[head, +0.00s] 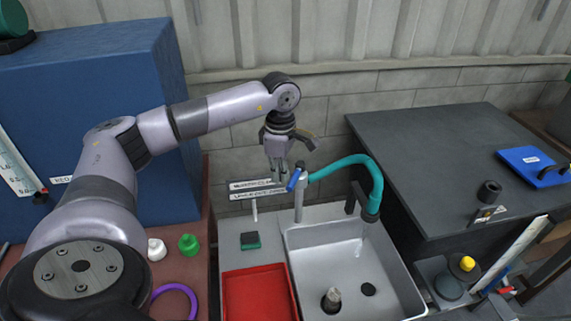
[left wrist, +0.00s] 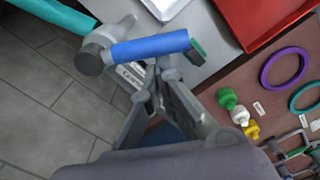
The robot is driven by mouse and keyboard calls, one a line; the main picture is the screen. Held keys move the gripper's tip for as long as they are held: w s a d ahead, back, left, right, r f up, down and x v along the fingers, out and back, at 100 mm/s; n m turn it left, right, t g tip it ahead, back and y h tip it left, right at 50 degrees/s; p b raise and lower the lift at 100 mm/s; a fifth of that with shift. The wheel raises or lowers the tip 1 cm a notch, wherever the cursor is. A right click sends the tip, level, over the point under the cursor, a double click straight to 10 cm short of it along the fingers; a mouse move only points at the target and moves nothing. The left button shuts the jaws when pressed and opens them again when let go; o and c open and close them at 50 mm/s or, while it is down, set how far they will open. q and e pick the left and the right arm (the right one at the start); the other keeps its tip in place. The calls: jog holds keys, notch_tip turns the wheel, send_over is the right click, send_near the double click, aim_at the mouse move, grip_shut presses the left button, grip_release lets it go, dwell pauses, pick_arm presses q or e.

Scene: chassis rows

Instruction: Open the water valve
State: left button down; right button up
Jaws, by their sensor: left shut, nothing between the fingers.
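The water valve's blue lever (head: 294,179) sits on top of the grey tap post (head: 299,205) behind the sink. In the left wrist view the blue lever (left wrist: 150,47) lies crosswise just beyond my fingertips, joined to the grey tap body (left wrist: 90,60). My left gripper (head: 279,177) points down just left of the lever; its fingers (left wrist: 158,72) are shut and empty, very close to the lever. I cannot tell if they touch it. A teal hose (head: 350,162) runs right from the tap to a dark spout over the sink. My right gripper is not in view.
The metal sink (head: 400,285) holds a small upright object (head: 331,300). A red tray (head: 258,292) and a green-and-black sponge (head: 250,240) lie left of it. A blue cabinet (head: 90,100) stands left, a dark counter (head: 440,150) right. The wall is close behind the tap.

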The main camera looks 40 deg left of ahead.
pick_arm(q)
notch_tip(320, 180, up, 6)
jog(key=p, duration=0.3)
jog(key=shift+r+p, duration=0.2)
jog(key=shift+p, duration=0.2)
dwell(1.1)
